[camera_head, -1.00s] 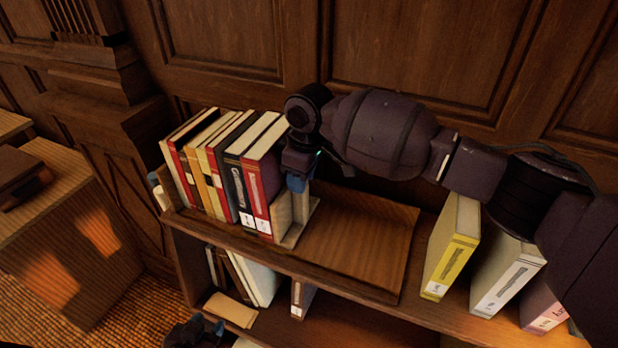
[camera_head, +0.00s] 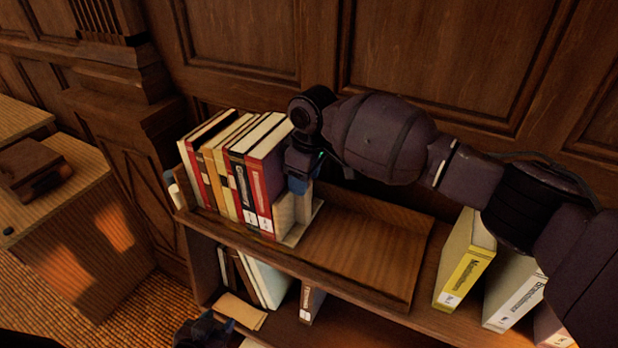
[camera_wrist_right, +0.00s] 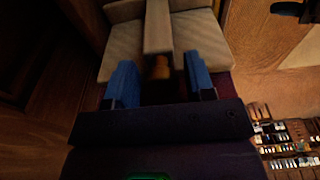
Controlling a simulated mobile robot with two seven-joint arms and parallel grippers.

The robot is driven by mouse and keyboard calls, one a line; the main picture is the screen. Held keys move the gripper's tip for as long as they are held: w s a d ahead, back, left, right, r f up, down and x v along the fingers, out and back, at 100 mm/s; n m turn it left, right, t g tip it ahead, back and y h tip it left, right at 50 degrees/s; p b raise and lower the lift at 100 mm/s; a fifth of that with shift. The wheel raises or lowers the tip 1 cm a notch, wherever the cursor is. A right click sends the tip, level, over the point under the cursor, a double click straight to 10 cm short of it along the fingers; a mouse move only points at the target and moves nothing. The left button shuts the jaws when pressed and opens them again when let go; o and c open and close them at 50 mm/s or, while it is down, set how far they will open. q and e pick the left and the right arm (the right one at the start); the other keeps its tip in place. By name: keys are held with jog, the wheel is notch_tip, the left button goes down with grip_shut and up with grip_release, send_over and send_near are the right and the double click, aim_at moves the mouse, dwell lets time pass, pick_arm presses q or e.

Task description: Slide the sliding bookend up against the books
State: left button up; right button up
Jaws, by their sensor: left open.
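The sliding bookend (camera_head: 284,214) is pale wood and stands at the right end of the row of books on the upper shelf. It is close against the red book (camera_head: 258,190); I cannot see whether they touch fully. In the right wrist view the bookend's upright fin (camera_wrist_right: 157,28) lines up between the blue fingertips. My right gripper (camera_head: 299,186) is at the bookend's right side, fingers apart, with gaps beside the fin in the wrist view (camera_wrist_right: 161,68). My left gripper (camera_head: 203,331) is low at the bottom edge, open, mostly cut off.
A wooden sliding tray (camera_head: 365,255) lies bare right of the bookend. A yellow book (camera_head: 463,272) and a white book (camera_head: 514,295) stand further right, under my right arm. Lower-shelf books (camera_head: 268,282) sit below. Panelled wall (camera_head: 430,60) rises close behind.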

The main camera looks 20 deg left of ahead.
jog(key=shift+o, duration=0.8)
jog(key=shift+s+d+r, duration=0.1)
jog(key=shift+d+r, duration=0.1)
jog(key=shift+r, duration=1.45)
jog(key=shift+w+d+r, duration=0.1)
jog(key=shift+d+r, duration=0.1)
jog(key=shift+r, duration=1.5)
jog(key=shift+s+d+r, duration=0.1)
jog(key=shift+d+r, duration=0.1)
jog(key=shift+r, duration=1.45)
jog(key=shift+s+f, duration=0.1)
